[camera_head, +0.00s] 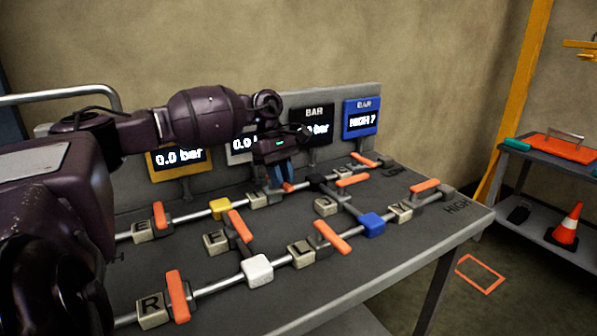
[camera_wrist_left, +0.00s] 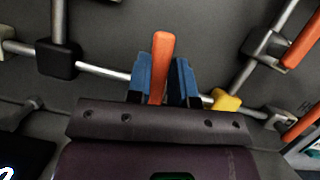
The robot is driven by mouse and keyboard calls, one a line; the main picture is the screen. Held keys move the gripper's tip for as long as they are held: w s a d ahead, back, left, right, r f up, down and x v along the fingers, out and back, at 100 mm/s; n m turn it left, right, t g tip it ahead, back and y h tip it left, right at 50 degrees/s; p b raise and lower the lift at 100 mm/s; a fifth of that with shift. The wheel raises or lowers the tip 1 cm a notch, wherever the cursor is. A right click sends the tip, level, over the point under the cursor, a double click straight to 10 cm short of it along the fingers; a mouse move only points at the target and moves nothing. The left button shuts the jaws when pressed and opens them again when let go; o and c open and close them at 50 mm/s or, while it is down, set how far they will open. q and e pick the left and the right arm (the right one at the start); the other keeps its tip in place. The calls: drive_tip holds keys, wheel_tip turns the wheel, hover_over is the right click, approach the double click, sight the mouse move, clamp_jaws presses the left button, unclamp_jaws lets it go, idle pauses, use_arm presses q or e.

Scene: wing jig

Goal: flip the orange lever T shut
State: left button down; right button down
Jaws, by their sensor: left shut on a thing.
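My left gripper (camera_head: 282,178) reaches down over the rear pipe, between the yellow block and the black block. Its blue fingers are shut on an orange lever (camera_head: 289,187). In the wrist view the lever (camera_wrist_left: 162,55) stands between the two blue fingers (camera_wrist_left: 161,80) and points across the pipe. The tan label block (camera_head: 259,199) beside this lever is partly hidden, and I cannot read its letter surely, so I cannot confirm that it is T. My right gripper is not in view.
The grey panel (camera_head: 350,275) carries several pipes with other orange levers, such as the one by E (camera_head: 159,214) and the one by R (camera_head: 178,297). A yellow block (camera_head: 220,208), black block (camera_head: 318,182) and blue block (camera_head: 372,224) join pipes. Pressure displays (camera_head: 361,120) stand behind.

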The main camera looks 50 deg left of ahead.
use_arm(q)
drive_tip(key=shift+s+m+g, duration=0.4)
drive_tip(key=shift+m, duration=0.6)
drive_tip(key=c, duration=1)
unclamp_jaws()
drive_tip(key=s+v, duration=0.1)
drive_tip(key=v, duration=0.9)
drive_tip(key=shift+w+a+r, duration=0.2)
drive_tip(key=shift+w+r, duration=0.15)
drive_tip(key=shift+w, duration=0.15)
